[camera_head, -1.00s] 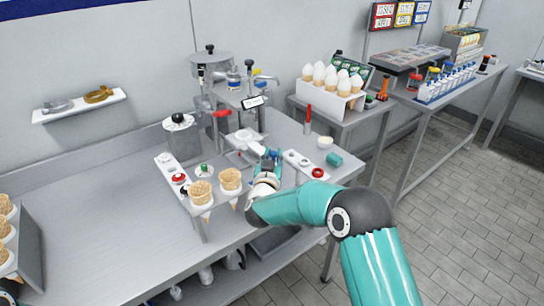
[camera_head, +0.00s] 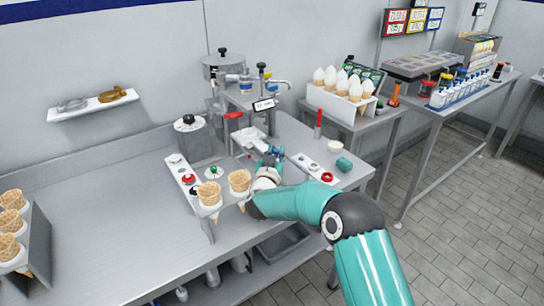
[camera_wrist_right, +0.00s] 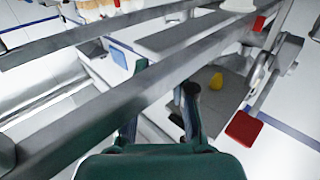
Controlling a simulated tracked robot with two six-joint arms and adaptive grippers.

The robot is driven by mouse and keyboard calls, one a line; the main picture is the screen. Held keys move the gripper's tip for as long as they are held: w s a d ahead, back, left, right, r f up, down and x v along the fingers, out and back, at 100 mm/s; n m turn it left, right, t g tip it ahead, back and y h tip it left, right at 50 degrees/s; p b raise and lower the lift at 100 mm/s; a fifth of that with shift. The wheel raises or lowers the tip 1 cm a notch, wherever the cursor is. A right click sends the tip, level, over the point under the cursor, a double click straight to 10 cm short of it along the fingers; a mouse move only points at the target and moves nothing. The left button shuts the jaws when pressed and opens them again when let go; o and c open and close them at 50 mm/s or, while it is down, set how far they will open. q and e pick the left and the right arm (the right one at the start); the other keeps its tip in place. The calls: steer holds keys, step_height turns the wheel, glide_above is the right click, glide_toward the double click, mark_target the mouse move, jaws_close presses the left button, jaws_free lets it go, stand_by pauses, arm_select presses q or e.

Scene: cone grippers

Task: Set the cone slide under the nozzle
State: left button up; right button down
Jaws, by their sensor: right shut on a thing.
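The filling machine (camera_head: 245,95) stands on the bench against the wall, with its nozzle hard to make out at this size. The white cone slide (camera_head: 250,137) sticks out low at the machine's front. My right gripper (camera_head: 269,157) is at the slide's near end and is shut on it; the arm partly hides the contact. In the right wrist view the two dark fingers (camera_wrist_right: 160,118) stand apart beneath grey metal bars, and the held part is hard to see. Two waffle cones (camera_head: 209,194) (camera_head: 240,181) stand in a holder left of my gripper. My left gripper is not in view.
A teal piece (camera_head: 344,163) lies near the bench's right edge. More cones (camera_head: 12,215) stand far left. The left bench top is clear.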

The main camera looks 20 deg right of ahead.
steer(key=c, duration=1.4)
jaws_free()
steer(key=shift+w+a+r, duration=0.1)
steer(key=shift+r, duration=0.15)
steer(key=shift+c, duration=0.2)
steer(key=o, duration=0.4)
steer(key=shift+w+f, duration=0.2)
steer(key=shift+w, duration=0.05)
steer(key=shift+s, duration=0.2)
steer(key=v, duration=0.7)
steer(key=shift+s, duration=0.15)
steer(key=shift+a, duration=0.1)
